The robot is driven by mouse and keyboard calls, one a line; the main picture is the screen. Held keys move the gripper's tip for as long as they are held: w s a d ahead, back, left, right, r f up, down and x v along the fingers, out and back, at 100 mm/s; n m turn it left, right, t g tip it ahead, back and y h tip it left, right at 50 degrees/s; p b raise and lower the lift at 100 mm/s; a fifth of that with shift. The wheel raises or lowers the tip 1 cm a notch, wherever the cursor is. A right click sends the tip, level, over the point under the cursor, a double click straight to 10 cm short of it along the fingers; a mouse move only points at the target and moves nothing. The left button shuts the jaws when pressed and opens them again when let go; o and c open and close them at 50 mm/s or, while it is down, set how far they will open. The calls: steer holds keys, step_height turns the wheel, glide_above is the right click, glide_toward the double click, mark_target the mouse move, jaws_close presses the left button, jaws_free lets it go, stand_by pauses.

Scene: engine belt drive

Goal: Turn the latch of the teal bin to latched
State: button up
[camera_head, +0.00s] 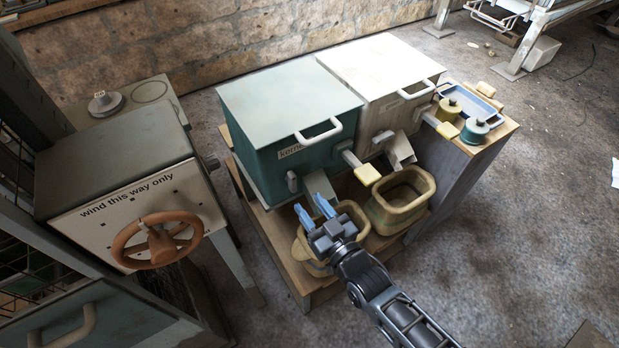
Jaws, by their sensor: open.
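The teal bin (251,131) stands left of a white bin, with its lid down and a pale handle on the front lid edge. A small grey piece (292,182), possibly the latch, is low on its front face, left of the chute. Its latched or unlatched state cannot be told. A grey lever with a yellow grip (365,173) sticks out at the bin's right front. My gripper (314,208) is open and empty, with blue fingertips pointing toward the bin's front. It appears near the grey chute (319,185), below and right of the small grey piece.
Two yellowish tubs (401,200) stand on the wooden stand below the chutes; my gripper covers part of the left one. The white bin (382,65) adjoins on the right. A machine with an orange handwheel (160,240) stands left.

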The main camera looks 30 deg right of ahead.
mark_target(294, 184)
steer(key=shift+w, duration=3.9)
steer(key=shift+c, duration=0.3)
jaws_close()
